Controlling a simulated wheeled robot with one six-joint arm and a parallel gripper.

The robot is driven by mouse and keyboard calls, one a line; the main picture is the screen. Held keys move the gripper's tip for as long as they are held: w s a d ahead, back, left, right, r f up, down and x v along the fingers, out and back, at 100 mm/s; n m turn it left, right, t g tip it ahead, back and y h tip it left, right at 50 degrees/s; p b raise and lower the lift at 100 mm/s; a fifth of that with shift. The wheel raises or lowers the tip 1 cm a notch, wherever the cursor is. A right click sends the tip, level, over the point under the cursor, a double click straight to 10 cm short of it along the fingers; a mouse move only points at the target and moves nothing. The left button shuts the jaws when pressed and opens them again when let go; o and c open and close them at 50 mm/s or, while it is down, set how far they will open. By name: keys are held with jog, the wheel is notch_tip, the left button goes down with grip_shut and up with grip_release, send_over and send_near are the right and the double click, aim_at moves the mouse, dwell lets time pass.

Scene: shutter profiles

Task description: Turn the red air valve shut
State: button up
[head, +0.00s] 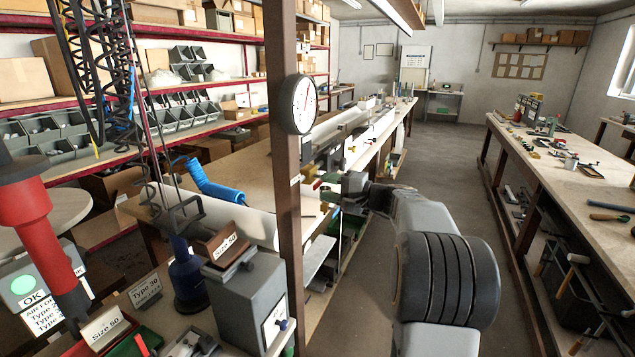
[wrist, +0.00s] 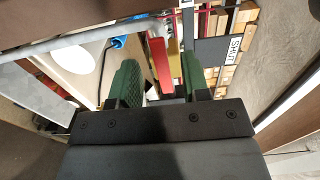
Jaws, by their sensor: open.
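The red valve lever (wrist: 159,62) shows in the wrist view as a flat red bar, between the two green fingers of my gripper (wrist: 160,80) as seen from there. A label reading SHUT (wrist: 234,42) is at the upper right. My gripper is open. In the head view my gripper (head: 329,194) is small, beside the long bench past the brown post, and a small red patch shows at its tips. How far the lever reaches between the fingers is hard to tell.
In the head view the brown post (head: 284,150) with a gauge (head: 299,104) stands left of my arm. The aisle floor (head: 435,155) is clear.

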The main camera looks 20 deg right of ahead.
aim_at(318, 185)
jog(key=shift+p+x, duration=0.3)
jog(key=shift+x, duration=1.45)
grip_shut()
